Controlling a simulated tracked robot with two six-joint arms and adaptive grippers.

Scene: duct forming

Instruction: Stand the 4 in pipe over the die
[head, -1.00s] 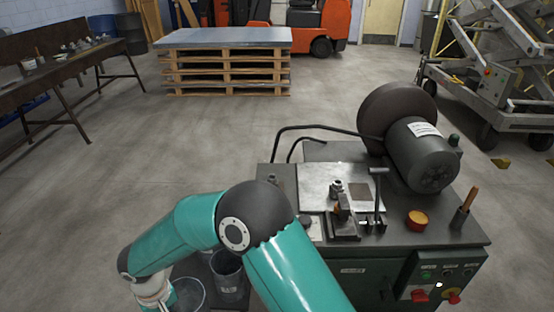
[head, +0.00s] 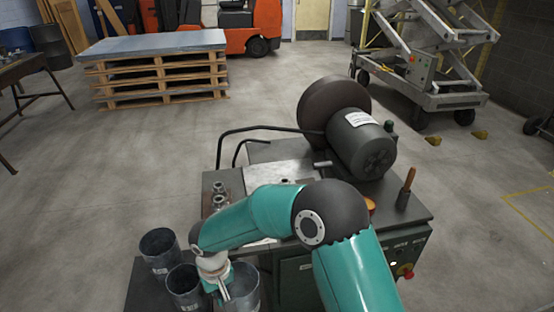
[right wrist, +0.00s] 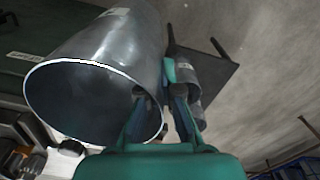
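Three grey metal pipes stand at the lower left in the head view: one behind (head: 160,252), one in front of it (head: 184,288) and one to the right (head: 246,290). I cannot read which is the 4 in one. My right gripper (head: 224,284) points down at the right pipe's left rim. In the right wrist view, this pipe (right wrist: 95,75) fills the left side. The gripper (right wrist: 160,105) straddles its wall, one finger inside the mouth, one outside, with a gap visible between them. I cannot clearly identify the die; my arm hides part of the machine top. My left gripper is out of view.
The dark machine bench (head: 405,215) carries a motor (head: 355,145), a large dark wheel and a wooden-handled tool (head: 405,188). Small metal fittings (head: 218,190) stand at its left edge. A bent rod (head: 262,130) sticks out behind.

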